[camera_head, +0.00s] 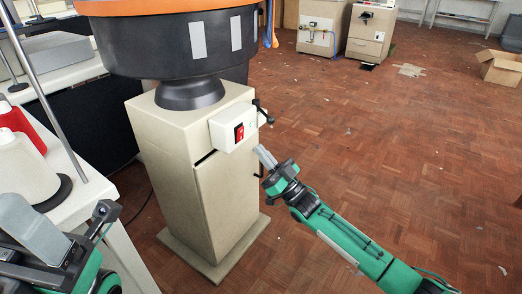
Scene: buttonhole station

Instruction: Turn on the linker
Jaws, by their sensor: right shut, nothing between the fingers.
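The linker is a machine with a wide black drum (170,50) under an orange rim, on a beige pedestal (222,200). A white switch box (226,130) is fixed to the upper part of the pedestal. It carries a red rocker switch (239,133); its position is too small to tell. My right gripper (264,157) is shut and empty. Its grey tips are just below and right of the box, apart from the red switch in the picture. My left gripper (35,228) shows partly at the lower left, cut by the frame edge; its jaw opening is unclear.
A table at the left holds a white cone (26,170) and a red cone (16,122) of yarn near a metal rod. A black lever (263,112) sticks out beside the switch box. A cardboard box (502,68) and beige cabinets stand far back. The parquet floor at right is mostly free.

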